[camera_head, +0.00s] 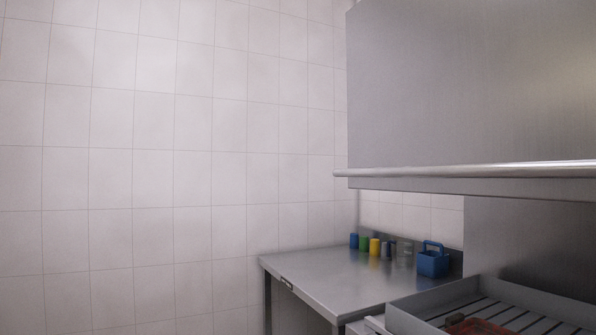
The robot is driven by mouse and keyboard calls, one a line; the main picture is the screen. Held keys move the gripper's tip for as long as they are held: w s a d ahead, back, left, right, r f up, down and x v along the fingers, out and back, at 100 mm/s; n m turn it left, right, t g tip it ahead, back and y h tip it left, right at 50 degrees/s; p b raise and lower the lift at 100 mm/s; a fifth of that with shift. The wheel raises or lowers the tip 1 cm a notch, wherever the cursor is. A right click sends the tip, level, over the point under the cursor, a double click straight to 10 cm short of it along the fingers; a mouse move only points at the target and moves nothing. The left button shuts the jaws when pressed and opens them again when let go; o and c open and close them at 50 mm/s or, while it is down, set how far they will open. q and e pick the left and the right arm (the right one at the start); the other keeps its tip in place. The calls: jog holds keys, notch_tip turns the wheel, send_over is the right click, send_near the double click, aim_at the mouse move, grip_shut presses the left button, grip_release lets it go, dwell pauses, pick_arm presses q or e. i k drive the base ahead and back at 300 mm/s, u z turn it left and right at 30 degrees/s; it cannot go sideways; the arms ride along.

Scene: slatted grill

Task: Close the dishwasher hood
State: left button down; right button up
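The dishwasher hood (450,95) is a large grey metal box at the upper right, running out of the picture at the top and right. It is raised, with a wide gap between its lower edge and the slatted tray below. A long round handle bar (470,171) runs across the front near its lower edge. Neither my left nor my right gripper is in view, so nothing is seen touching the handle or the hood.
A slatted tray (430,325) with a reddish-brown item (480,327) sits at the lower right. A steel side table (330,280) holds a blue caddy (432,263) and several small coloured containers (374,247) near the wall. A tiled wall (150,150) fills the left.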

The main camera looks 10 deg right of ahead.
aim_at(497, 99)
jog(key=z, duration=0.4)
jog(key=i, duration=0.95)
jog(key=z, duration=0.8)
